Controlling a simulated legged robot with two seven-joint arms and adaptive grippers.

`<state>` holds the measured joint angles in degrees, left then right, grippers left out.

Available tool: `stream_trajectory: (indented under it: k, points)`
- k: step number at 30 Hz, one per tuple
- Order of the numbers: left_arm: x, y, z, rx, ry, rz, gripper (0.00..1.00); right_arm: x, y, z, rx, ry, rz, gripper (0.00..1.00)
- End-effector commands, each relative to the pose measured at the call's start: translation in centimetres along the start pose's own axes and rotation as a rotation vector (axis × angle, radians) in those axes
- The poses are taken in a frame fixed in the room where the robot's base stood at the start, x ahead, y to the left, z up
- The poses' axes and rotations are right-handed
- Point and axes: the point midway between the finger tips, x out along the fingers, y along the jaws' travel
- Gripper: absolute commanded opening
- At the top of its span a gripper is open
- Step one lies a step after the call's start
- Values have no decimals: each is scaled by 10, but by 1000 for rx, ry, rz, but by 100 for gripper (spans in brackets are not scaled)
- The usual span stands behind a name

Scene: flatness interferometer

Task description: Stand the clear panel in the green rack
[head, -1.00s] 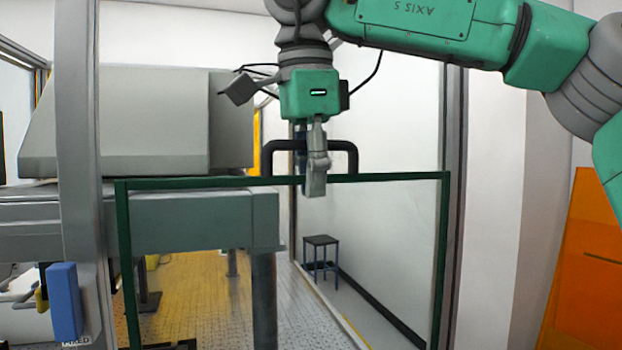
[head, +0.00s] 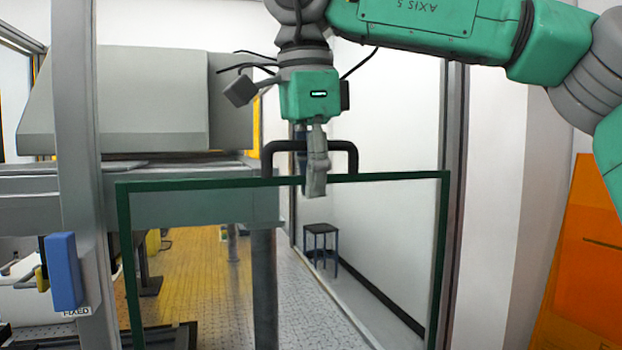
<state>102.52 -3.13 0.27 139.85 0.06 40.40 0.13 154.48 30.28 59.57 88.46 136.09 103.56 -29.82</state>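The clear panel (head: 400,177) is a see-through sheet with dark green edges, hanging upright in front of me in the head view. A black handle (head: 352,158) sits on its top edge. My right gripper (head: 313,180) points down from above and is closed around the middle of the handle. The fingers partly hide the handle and top edge. The panel's bottom edge is below the picture. I cannot make out the green rack. My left gripper is not in view.
A grey post (head: 78,150) bears a blue block (head: 62,272) close to the panel's left edge. Behind are a grey bench (head: 210,207) with a large grey housing (head: 120,100), and a stool (head: 320,230). An orange sheet (head: 580,250) stands at right.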

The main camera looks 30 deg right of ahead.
Motion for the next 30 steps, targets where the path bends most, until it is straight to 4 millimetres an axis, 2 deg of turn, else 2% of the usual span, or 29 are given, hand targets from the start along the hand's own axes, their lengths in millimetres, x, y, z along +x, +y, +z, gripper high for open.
stream_trajectory:
  k: [2,3,4,5,13,17,30]
  points:
    - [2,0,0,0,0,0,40,2,0,0,0,-2,-2,0]
    - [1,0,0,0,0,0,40,1,0,0,0,-2,-3,17]
    - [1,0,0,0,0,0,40,1,0,0,1,-2,-3,28]
    - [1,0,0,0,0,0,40,1,0,0,1,-2,-2,29]
    - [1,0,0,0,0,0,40,3,-1,0,0,2,2,29]
    - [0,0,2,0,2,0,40,-4,-1,0,1,1,0,29]
    - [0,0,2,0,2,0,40,-81,-7,-6,2,1,-1,29]
